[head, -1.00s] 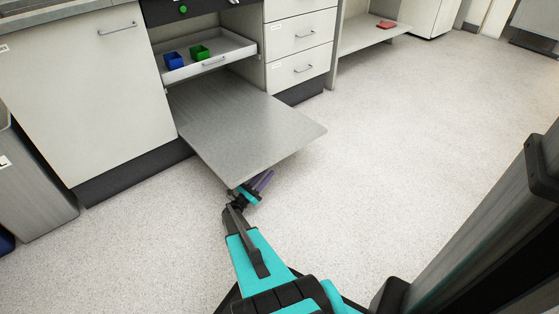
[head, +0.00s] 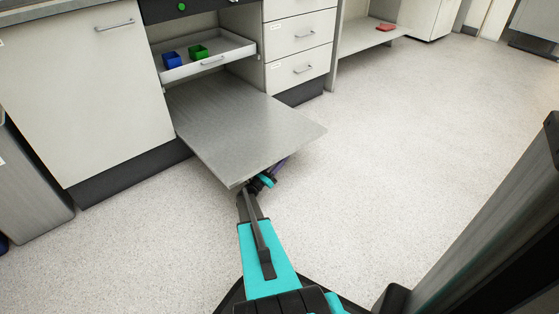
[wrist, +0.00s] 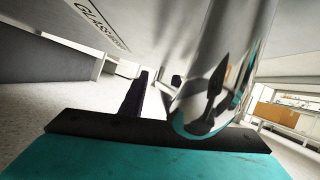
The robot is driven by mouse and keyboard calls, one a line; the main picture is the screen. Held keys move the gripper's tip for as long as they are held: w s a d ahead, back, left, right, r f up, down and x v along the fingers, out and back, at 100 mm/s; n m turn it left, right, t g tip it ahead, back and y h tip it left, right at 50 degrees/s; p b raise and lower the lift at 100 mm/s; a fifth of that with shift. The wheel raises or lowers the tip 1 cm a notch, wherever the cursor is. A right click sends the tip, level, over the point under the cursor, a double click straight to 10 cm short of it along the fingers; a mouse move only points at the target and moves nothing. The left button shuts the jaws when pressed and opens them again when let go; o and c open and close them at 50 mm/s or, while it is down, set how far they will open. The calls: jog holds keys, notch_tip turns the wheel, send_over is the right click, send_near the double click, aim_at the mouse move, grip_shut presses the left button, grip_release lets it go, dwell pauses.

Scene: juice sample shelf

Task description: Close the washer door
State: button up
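The washer door (head: 245,125) is hinged down and lies open, roughly level, below the drawer with the bins. In the wrist view its underside (wrist: 150,22) fills the top, with a partly readable printed label. A shiny metal bar (wrist: 215,75), which looks like the door's handle, stands large at the right and hides part of my gripper. My gripper (head: 269,176) is low, at and partly under the door's near edge. In the wrist view, my gripper (wrist: 156,92) shows one dark finger and a second tip beside the bar, with a gap between them. Contact with the door cannot be told.
A pulled-out drawer (head: 228,54) holds a blue bin (head: 171,61) and a green bin (head: 198,52) above the door. Cabinets stand on both sides. A grey bin (head: 30,190) is at the left. The floor (head: 400,130) to the right is clear.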

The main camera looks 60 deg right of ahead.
grip_shut()
jog(key=shift+a, duration=0.15)
jog(key=shift+r, duration=0.1)
